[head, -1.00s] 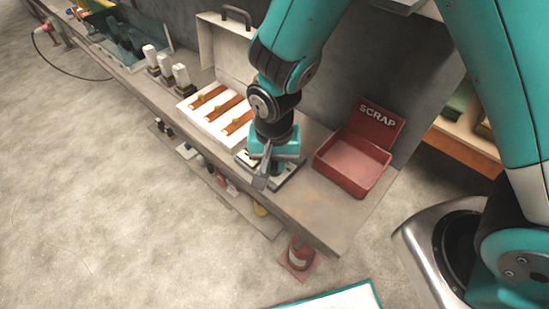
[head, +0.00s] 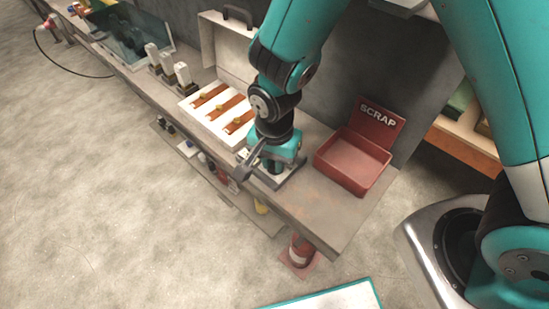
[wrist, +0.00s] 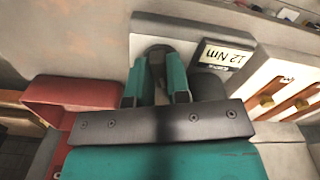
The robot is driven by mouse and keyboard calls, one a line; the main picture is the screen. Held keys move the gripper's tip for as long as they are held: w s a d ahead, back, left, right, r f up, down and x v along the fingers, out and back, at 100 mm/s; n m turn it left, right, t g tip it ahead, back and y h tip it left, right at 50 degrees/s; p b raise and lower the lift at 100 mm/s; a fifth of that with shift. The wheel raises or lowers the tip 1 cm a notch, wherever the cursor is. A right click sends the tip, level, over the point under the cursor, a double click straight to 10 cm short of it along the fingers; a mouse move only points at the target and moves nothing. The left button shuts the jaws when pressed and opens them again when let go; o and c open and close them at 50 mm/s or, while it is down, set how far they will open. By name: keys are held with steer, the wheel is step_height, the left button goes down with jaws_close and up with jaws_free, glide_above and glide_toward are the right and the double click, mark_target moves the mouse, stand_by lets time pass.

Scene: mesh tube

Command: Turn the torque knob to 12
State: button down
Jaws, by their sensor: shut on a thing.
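The torque tester, a pale flat device (head: 291,173), sits on the bench between the white case and the scrap bin. In the head view my gripper (head: 264,163) is over the device and hides the knob.
A red scrap bin (head: 341,176) stands close to the right. A white open case (head: 207,123) with orange-brown bars is close on the left. Several white-topped devices and a glass-sided box (head: 128,40) stand farther along the bench. The bench front between case and bin is bare.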

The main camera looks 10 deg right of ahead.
steer(key=c, duration=1.1)
jaws_free()
step_height(320, 180, up, 18)
steer(key=shift+f, duration=0.25)
